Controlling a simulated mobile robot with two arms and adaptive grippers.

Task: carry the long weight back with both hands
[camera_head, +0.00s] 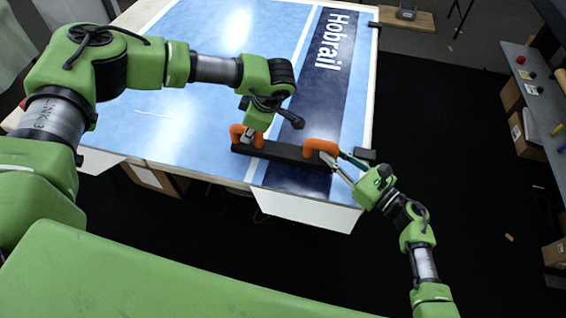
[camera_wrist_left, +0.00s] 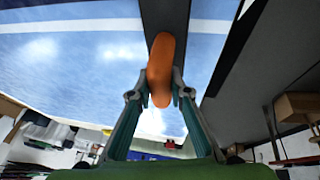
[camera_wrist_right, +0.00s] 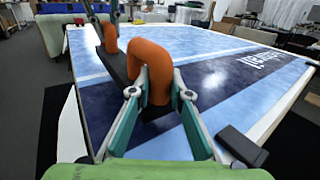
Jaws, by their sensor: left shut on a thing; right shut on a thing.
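The long weight (camera_head: 283,150) is a black bar with an orange handle at each end. It is at the near edge of the blue table (camera_head: 220,100) in the head view; I cannot tell whether it touches the top. My left gripper (camera_head: 250,138) is shut on the left orange handle (camera_head: 237,134), which also shows in the left wrist view (camera_wrist_left: 160,70). My right gripper (camera_head: 332,162) is shut on the right orange handle (camera_head: 322,146). In the right wrist view its fingers (camera_wrist_right: 152,88) close around that handle (camera_wrist_right: 150,60). The left fingertips are partly hidden in the head view.
A small black block (camera_head: 365,154) sits at the table's near right corner. Another dark fitting (camera_head: 374,29) is at the far right edge. A workbench (camera_head: 540,90) with small items stands to the right. The tabletop beyond the bar is clear.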

